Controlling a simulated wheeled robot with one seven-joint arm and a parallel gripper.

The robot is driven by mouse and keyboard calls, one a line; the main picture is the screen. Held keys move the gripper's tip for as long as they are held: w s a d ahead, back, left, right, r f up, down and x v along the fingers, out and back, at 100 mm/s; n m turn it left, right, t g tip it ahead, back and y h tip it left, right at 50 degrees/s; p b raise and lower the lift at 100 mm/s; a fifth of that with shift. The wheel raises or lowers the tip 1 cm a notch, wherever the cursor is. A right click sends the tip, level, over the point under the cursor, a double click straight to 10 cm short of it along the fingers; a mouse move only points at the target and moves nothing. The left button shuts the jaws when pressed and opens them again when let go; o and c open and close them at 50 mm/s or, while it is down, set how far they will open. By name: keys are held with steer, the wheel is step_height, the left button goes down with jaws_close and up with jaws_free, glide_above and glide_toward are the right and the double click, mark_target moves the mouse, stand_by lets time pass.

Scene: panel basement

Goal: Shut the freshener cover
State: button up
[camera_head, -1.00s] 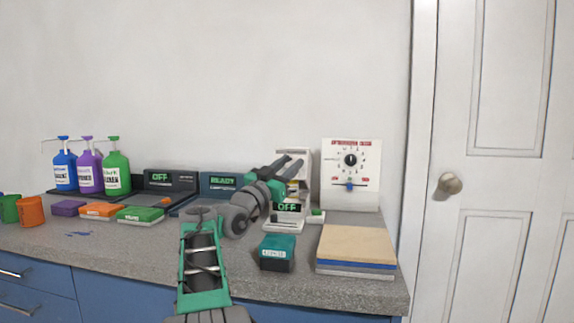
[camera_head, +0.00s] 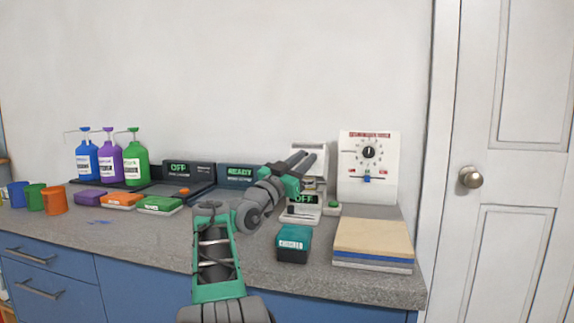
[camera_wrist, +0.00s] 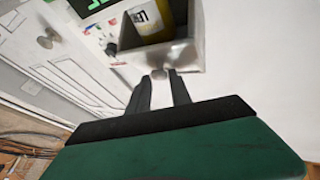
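I cannot clearly tell the cover apart from the housing. My gripper (camera_head: 304,157) is at the freshener's upper part, hiding much of it. In the wrist view my gripper (camera_wrist: 161,76) has its two fingers apart with nothing between them, just beside the housing's edge. Contact cannot be told.
A white dial panel (camera_head: 368,165) stands right of the freshener. A stack of boards (camera_head: 373,242) and a teal box (camera_head: 294,243) lie in front. Pump bottles (camera_head: 135,160), coloured blocks (camera_head: 160,204) and cups (camera_head: 54,201) are left. A door (camera_head: 510,150) is at right.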

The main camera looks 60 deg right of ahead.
steer(key=w+a+f+p, duration=0.1)
steer(key=w+a, duration=0.1)
steer(key=a, duration=1.3)
steer(key=shift+w, duration=0.3)
steer(key=shift+a, duration=0.1)
